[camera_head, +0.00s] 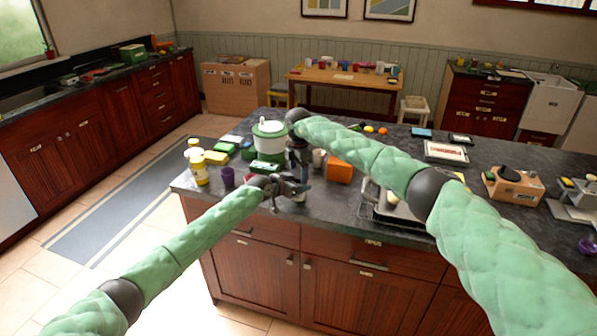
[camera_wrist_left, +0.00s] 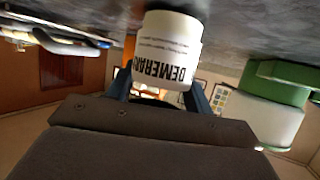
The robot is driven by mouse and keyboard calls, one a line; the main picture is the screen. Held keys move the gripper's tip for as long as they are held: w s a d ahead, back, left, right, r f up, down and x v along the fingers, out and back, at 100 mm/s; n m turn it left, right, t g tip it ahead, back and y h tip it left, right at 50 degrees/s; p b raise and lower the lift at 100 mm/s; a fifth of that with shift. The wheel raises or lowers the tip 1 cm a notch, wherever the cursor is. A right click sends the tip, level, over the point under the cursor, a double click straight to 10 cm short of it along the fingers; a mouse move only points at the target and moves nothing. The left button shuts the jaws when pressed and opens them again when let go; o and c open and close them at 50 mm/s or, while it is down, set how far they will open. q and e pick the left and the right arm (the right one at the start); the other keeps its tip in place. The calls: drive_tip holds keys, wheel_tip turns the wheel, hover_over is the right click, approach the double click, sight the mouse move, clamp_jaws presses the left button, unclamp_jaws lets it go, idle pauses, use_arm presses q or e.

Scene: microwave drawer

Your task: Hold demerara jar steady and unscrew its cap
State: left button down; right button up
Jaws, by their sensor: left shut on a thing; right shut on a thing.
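The white demerara jar (camera_wrist_left: 166,50) fills the upper middle of the left wrist view, its black lettering upside down there. My left gripper (camera_wrist_left: 160,92) is shut on the jar, with a blue finger on each side. In the head view my left gripper (camera_head: 284,188) is at the front edge of the island, and the jar is mostly hidden among the grippers. My right gripper (camera_head: 299,158) points down from above, directly over the left gripper, and is shut at the jar's top. The cap itself is hidden from both views.
A tray (camera_head: 396,207) lies further right on the dark counter (camera_head: 335,205).

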drive_tip(key=n, duration=1.3)
drive_tip(key=shift+d, duration=0.1)
drive_tip(key=o, duration=1.1)
drive_tip(key=shift+s+a, duration=0.1)
drive_tip(key=shift+a, duration=0.2)
drive_tip(key=shift+r, duration=0.1)
